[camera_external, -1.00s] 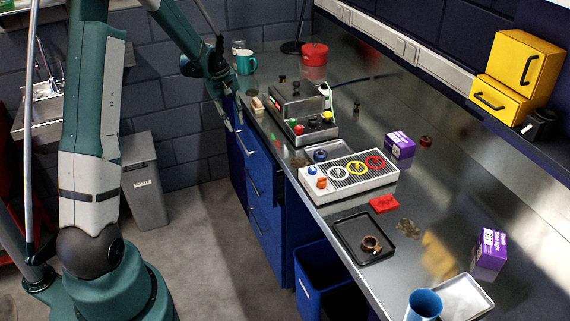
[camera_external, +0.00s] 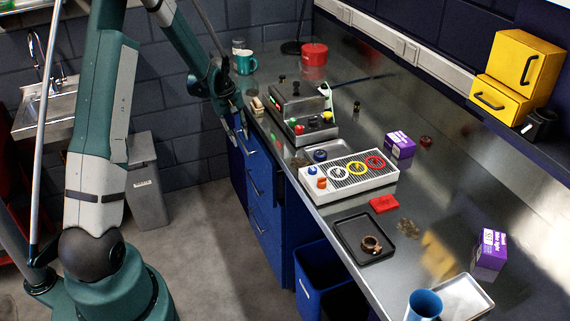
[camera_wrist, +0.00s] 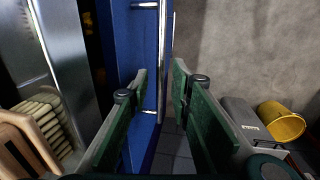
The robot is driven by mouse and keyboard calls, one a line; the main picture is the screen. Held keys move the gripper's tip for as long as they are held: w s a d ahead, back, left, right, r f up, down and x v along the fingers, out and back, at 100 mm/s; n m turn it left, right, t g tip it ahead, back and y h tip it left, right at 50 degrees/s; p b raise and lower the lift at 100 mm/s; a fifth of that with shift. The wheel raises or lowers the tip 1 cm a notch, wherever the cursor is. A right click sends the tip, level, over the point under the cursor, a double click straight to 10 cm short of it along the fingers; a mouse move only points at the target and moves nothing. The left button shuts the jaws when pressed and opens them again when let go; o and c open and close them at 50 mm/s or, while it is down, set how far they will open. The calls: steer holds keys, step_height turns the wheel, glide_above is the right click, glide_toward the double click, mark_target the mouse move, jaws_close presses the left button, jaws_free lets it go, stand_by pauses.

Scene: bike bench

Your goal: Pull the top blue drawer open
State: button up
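The top blue drawer (camera_external: 260,153) is the uppermost front in the blue cabinet under the bench. It looks shut or nearly so; I cannot tell a small gap. Its silver bar handle (camera_wrist: 166,45) runs along the blue front in the wrist view. My gripper (camera_wrist: 161,72) is open, its two green fingers on either side of the bar's line. The left finger overlaps the blue front and the right finger is on the floor side. I cannot tell whether either touches the bar. In the external view my gripper (camera_external: 240,128) is at the drawer's upper front, partly hiding the handle.
The steel bench (camera_external: 330,225) overhangs the cabinet and carries a control box (camera_external: 300,112) and a white tray with rings (camera_external: 348,178). Lower blue drawers (camera_external: 265,205) have similar handles. A grey bin (camera_external: 146,185) stands by the wall. The floor before the drawers is clear.

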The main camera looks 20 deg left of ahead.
jaws_close()
stand_by(0.3)
steer(key=s+a+b, duration=0.4)
steer(key=s+a, duration=2.2)
steer(key=shift+s, duration=0.15)
jaws_free()
